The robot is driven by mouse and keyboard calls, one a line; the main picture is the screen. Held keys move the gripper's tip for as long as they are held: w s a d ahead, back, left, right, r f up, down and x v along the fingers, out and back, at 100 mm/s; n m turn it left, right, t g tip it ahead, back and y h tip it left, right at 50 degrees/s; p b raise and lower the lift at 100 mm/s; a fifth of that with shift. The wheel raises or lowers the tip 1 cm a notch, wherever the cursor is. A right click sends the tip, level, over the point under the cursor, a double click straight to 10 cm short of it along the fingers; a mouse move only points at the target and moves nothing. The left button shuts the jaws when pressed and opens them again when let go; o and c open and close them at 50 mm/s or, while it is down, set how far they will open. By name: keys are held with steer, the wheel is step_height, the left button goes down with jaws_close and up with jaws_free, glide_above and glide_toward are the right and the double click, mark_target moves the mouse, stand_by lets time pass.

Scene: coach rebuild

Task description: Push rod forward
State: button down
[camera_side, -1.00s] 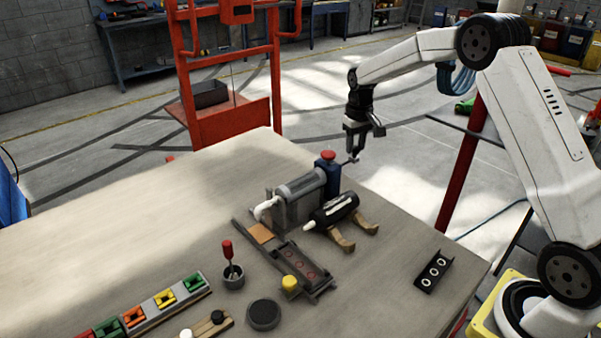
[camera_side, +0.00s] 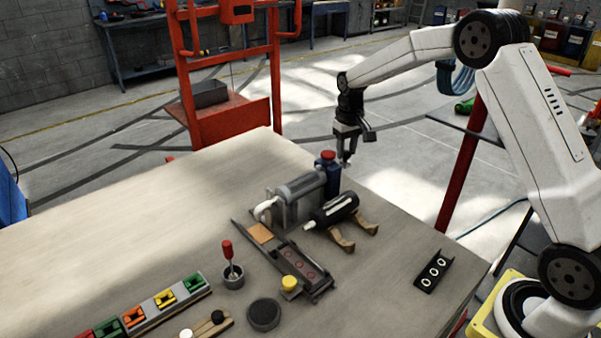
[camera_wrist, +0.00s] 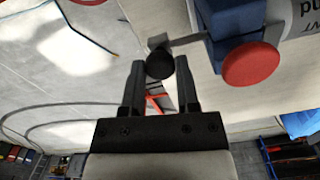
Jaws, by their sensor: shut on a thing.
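The rod shows in the wrist view as a short grey bar (camera_wrist: 186,41) with a round black knob (camera_wrist: 160,63) on its outer end. Its inner end meets a blue block (camera_wrist: 233,22) with a red mushroom button (camera_wrist: 251,64). My gripper (camera_wrist: 160,76) has a finger on each side of the knob and is shut on it. In the side view my gripper (camera_side: 346,160) is at the right of the blue block (camera_side: 333,181), close to it. The block stands at the end of a grey pump cylinder (camera_side: 303,185). The rod is mostly hidden there by the fingers.
A black cylinder (camera_side: 334,211) on wooden cradles lies in front of the pump. The bench's far left is clear.

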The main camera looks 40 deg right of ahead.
steer(key=shift+a+r, duration=0.1)
steer(key=shift+a, duration=0.15)
steer(key=c, duration=0.6)
jaws_free()
steer(key=shift+o, duration=1.3)
steer(key=shift+r, duration=3.9)
steer(key=s+a+f+n+t, duration=0.1)
steer(key=s+a+f, duration=0.2)
steer(key=s, duration=0.5)
steer(key=s+a+f, duration=0.3)
steer(key=s+a, duration=0.2)
steer(key=s, duration=0.3)
steer(key=s+a+f+n+t, duration=0.1)
steer(key=s+a, duration=0.3)
steer(key=s, duration=0.4)
steer(key=shift+f+n+t, duration=0.3)
steer(key=shift+f, duration=0.6)
